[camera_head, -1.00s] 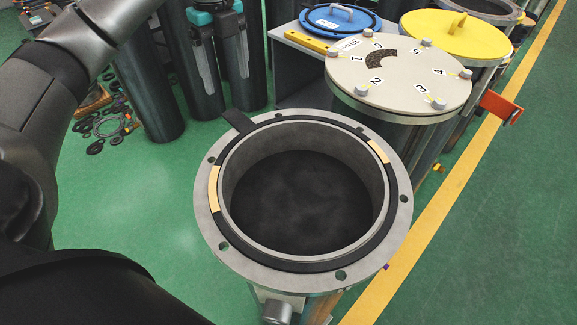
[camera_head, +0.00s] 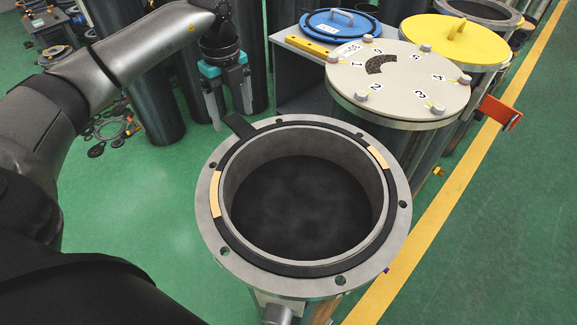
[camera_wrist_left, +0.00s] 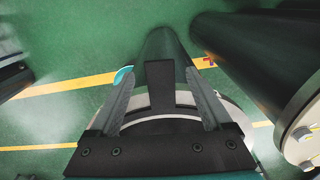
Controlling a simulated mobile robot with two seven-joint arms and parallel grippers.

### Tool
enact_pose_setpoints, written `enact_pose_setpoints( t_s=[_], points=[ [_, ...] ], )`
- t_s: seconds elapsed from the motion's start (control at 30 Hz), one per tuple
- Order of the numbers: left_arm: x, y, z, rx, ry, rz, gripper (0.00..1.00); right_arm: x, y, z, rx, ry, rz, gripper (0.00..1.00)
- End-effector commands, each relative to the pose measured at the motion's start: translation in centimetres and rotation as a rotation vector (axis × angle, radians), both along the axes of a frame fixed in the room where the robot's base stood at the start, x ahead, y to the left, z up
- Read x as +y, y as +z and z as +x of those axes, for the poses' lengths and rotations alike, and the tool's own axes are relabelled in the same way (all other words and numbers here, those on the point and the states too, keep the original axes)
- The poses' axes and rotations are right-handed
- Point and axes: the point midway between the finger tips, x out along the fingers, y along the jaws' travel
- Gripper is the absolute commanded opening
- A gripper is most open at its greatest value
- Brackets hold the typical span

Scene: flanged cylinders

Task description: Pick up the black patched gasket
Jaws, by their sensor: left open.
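The black patched gasket (camera_head: 240,251) is a flat black ring with tan patches. It lies on the grey flange of the open cylinder (camera_head: 205,235), around its raised inner rim. A black tab sticks out from its upper left edge. My left gripper (camera_head: 231,119) is open and empty, pointing down just beyond the tab in the head view. In the left wrist view the tab (camera_wrist_left: 160,84) shows between the two spread fingers of my left gripper (camera_wrist_left: 158,82). I cannot tell how far the fingertips are from it. My right gripper is not in view.
A cylinder with a numbered, bolted lid (camera_head: 400,88) stands close at the upper right. Blue (camera_head: 338,24) and yellow (camera_head: 456,40) lids are behind it. Dark cylinders (camera_head: 150,100) stand behind my left gripper.

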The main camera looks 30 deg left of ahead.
Motion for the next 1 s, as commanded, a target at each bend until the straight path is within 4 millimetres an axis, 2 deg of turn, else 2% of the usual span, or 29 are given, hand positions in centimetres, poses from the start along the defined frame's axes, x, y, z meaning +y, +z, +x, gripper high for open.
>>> enact_pose_setpoints(
  t_s=[0.73,0.77,1.0],
  points=[
    [0.0,-0.47,-0.01,0.001,0.0,0.0,0.82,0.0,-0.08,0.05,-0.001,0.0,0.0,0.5],
    [0.0,-0.47,-0.01,0.001,0.0,0.0,0.81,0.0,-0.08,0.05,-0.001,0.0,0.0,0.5],
    [0.0,-0.46,-0.01,0.001,0.0,0.0,0.54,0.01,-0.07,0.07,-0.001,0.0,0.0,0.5]
  ],
)
